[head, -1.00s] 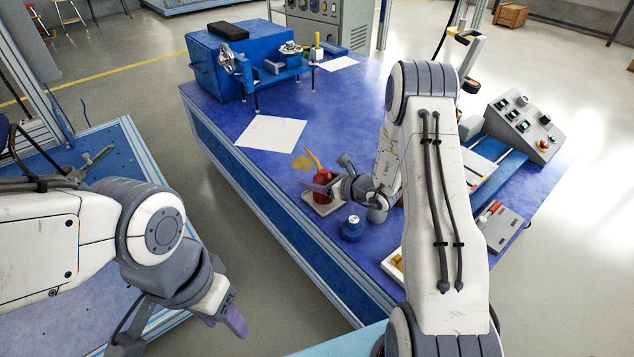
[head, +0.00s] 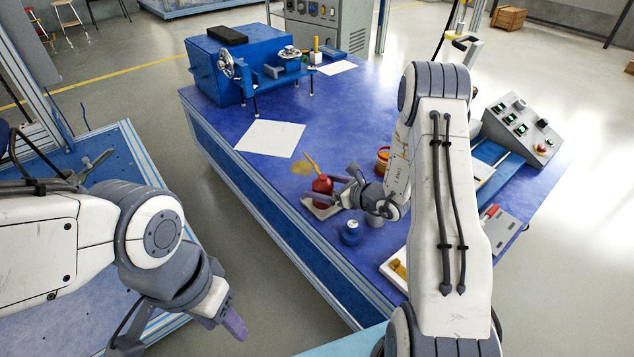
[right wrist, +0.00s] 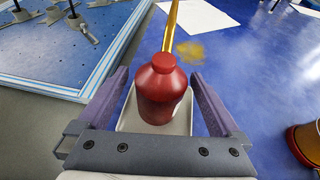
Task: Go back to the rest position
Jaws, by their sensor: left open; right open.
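My right gripper (head: 342,187) is over the blue table (head: 340,112), its fingers by a red oil bottle with a yellow spout (head: 322,184). In the right wrist view the red bottle (right wrist: 161,88) stands upright on a white tray (right wrist: 127,122). My open right fingers (right wrist: 160,105) lie on either side of it, with a gap visible at each side. My left gripper (head: 222,322) hangs at the lower left of the head view, over the floor between two tables, open and empty.
A small blue container (head: 351,233) stands close to the bottle. A red and yellow tin (head: 383,158) is behind my right wrist. A white paper sheet (head: 270,138) lies farther back, near a blue machine (head: 222,72). A control box (head: 522,128) is at the right.

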